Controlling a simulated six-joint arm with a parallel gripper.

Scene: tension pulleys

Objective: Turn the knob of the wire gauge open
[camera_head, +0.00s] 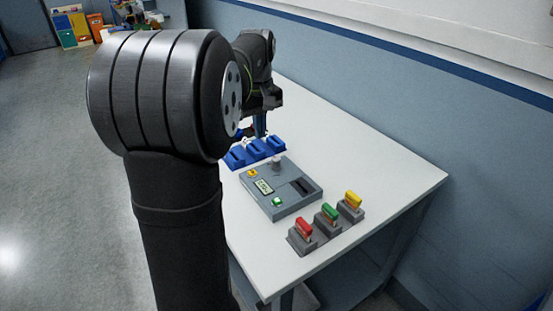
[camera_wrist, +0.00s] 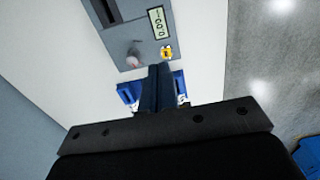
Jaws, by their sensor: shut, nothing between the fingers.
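The wire gauge (camera_head: 284,177) is a grey box on the white table, with a small display, a green button, a yellow button and a dark slot. My gripper (camera_head: 260,127) is shut and empty, pointing down above the blue holders just beyond the gauge. In the wrist view its closed fingers (camera_wrist: 158,70) appear beside the knob and near the yellow button (camera_wrist: 167,52). The fingers look apart from the knob.
Blue holders (camera_head: 256,151) stand behind the gauge, partly hidden by my fingers in the wrist view. Grey blocks with red (camera_head: 304,226), green (camera_head: 330,212) and yellow (camera_head: 353,199) tops stand at the table's near end. The table's right side is clear up to the wall.

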